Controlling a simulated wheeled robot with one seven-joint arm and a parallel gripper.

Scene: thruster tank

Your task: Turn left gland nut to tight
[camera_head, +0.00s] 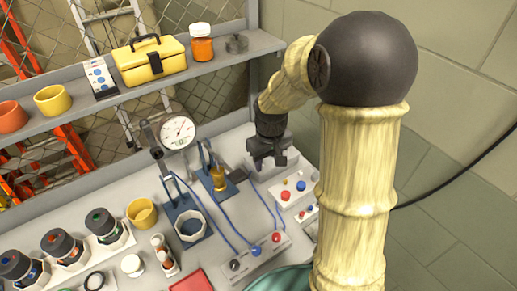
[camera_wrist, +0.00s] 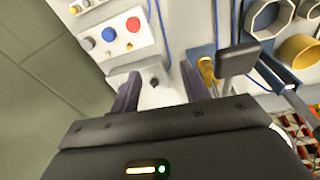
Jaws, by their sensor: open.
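A brass fitting (camera_head: 218,178) stands on a blue base at the back of the bench. It is likely a gland nut, but I cannot tell whether it is the left one. It also shows in the wrist view (camera_wrist: 206,68), just right of my fingers. My gripper (camera_head: 265,160) hangs above the bench to the right of the fitting. A dark grey paddle (camera_wrist: 238,62) is beside the brass fitting. How tight any nut is cannot be seen.
An octagonal vessel (camera_head: 191,227) stands on a blue base left of the fitting, near a dial gauge (camera_head: 178,131). Blue cables run to a button box (camera_head: 258,256). A shelf (camera_head: 130,95) runs behind.

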